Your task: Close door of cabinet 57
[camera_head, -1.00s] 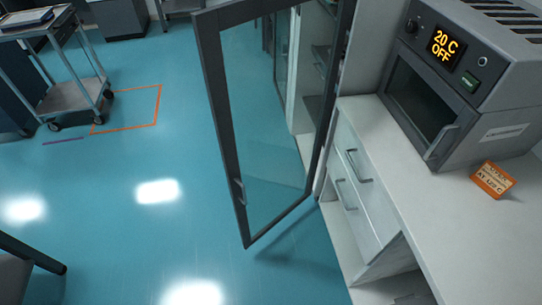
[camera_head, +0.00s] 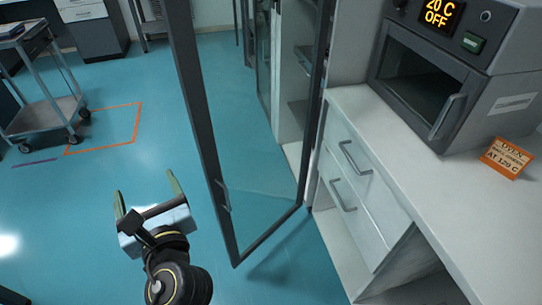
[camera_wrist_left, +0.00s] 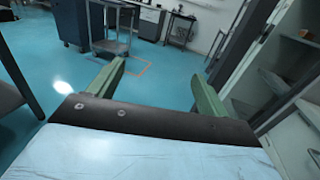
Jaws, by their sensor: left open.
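The cabinet door (camera_head: 194,110) is a dark-framed glass door, standing wide open and swung out over the floor. A small handle (camera_head: 223,195) sits low on its free edge. The cabinet (camera_head: 290,75) behind it is pale with open shelves; no number 57 is readable. My left gripper (camera_head: 147,190) is open and empty, left of the door's free edge and apart from it. In the left wrist view its two green fingers (camera_wrist_left: 157,88) are spread with floor between them. The cabinet also shows at the right of that view (camera_wrist_left: 290,80). My right gripper is out of view.
A counter (camera_head: 370,125) with drawers (camera_head: 350,185) stands right of the cabinet. It carries an oven (camera_head: 440,75) and an orange sign (camera_head: 506,158). A metal cart (camera_head: 45,115) stands at the far left by an orange floor outline. The floor (camera_head: 130,165) left of the door is clear.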

